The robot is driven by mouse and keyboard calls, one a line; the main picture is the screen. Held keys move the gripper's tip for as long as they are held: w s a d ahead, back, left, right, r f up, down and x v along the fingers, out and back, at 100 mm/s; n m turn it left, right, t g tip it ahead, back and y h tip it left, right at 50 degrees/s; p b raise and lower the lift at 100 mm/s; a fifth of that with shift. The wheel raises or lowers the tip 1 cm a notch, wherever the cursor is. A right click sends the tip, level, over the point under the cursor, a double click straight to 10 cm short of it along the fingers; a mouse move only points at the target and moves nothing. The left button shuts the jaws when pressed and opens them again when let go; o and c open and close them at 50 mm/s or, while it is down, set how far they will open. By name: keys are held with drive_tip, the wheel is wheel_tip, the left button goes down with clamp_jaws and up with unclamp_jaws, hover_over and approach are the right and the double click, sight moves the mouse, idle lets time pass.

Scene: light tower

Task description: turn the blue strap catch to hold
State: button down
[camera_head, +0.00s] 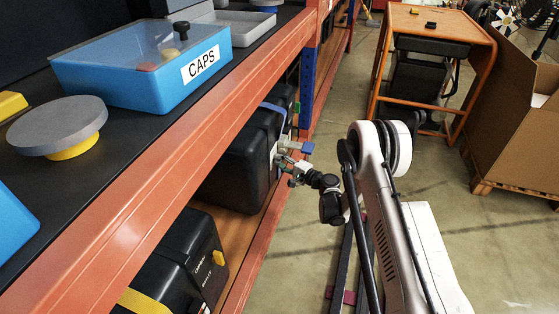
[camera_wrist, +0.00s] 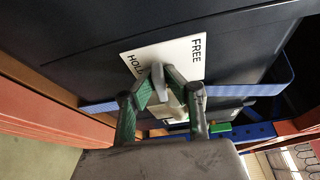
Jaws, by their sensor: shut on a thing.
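The black case (camera_head: 243,155) stands on the lower shelf with a blue strap (camera_head: 272,107) across it. The strap (camera_wrist: 240,90) also shows in the wrist view, running left and right behind my fingers. A white plate (camera_wrist: 182,55) on the case reads HOLD at its left and FREE at its upper right. My gripper (camera_head: 285,158) is at the front of the case. In the wrist view, its green fingers (camera_wrist: 163,84) close over the plate on the catch.
Another black case (camera_head: 180,260) with yellow parts stands nearer on the lower shelf. The orange shelf beam (camera_head: 190,130) runs above my gripper. A blue CAPS box (camera_head: 150,75) is on the upper shelf.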

drive_tip(key=shift+f+n, duration=0.1)
drive_tip(key=shift+n, duration=0.4)
drive_tip(key=c, duration=2.1)
unclamp_jaws()
drive_tip(key=shift+d, duration=0.1)
drive_tip(key=v, duration=0.7)
drive_tip(key=shift+s+f, duration=0.15)
drive_tip(key=shift+s, duration=0.05)
drive_tip(key=shift+d, duration=0.15)
